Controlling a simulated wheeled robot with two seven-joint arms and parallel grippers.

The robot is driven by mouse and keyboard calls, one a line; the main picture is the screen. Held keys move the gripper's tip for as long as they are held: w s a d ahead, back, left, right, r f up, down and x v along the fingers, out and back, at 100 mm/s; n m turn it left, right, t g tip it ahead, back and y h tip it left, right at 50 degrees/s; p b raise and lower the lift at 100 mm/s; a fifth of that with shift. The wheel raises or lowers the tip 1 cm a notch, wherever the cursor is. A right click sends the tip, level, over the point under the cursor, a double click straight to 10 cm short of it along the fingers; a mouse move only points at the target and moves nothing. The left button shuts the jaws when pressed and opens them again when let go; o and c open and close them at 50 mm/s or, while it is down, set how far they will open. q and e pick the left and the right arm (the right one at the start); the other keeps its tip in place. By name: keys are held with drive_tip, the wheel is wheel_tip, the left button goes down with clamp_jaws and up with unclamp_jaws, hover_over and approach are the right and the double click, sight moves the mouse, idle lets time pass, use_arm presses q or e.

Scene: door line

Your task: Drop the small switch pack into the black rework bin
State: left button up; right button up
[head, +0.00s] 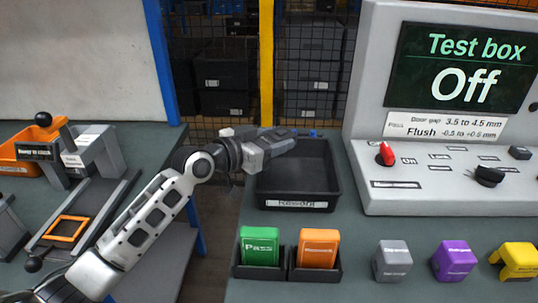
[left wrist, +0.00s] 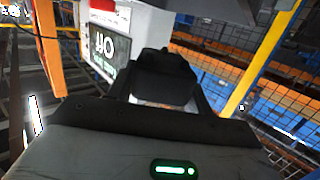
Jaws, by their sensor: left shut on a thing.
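The black rework bin (head: 293,204) stands on the right-hand table, with a label reading "Rework" on its front wall. Its visible inside looks empty. My left gripper (head: 300,138) is above the bin's back part, reaching in from the left. My right gripper is not in view.
A green "Pass" card box (head: 259,247) and an orange one (head: 318,249) stand in front of the bin. Grey (head: 392,261), purple (head: 454,260) and yellow (head: 516,261) blocks sit to the right. The test box (head: 455,185) reads "Off". A gap separates the tables.

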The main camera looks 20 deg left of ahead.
use_arm(q)
drive_tip(key=f, duration=0.1)
drive_tip(key=a+f, duration=0.1)
drive_tip(key=f, duration=0.1)
drive_tip(key=shift+f, duration=0.5)
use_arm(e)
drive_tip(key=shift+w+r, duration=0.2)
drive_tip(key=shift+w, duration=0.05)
use_arm(q)
drive_tip(key=shift+f, duration=0.1)
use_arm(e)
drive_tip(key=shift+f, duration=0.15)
use_arm(q)
drive_tip(key=shift+f+b, duration=0.55)
drive_tip(key=shift+b, duration=0.25)
drive_tip(key=shift+w, duration=0.1)
drive_tip(key=o, duration=1)
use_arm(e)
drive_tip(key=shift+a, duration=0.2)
use_arm(q)
drive_tip(key=shift+r, duration=0.1)
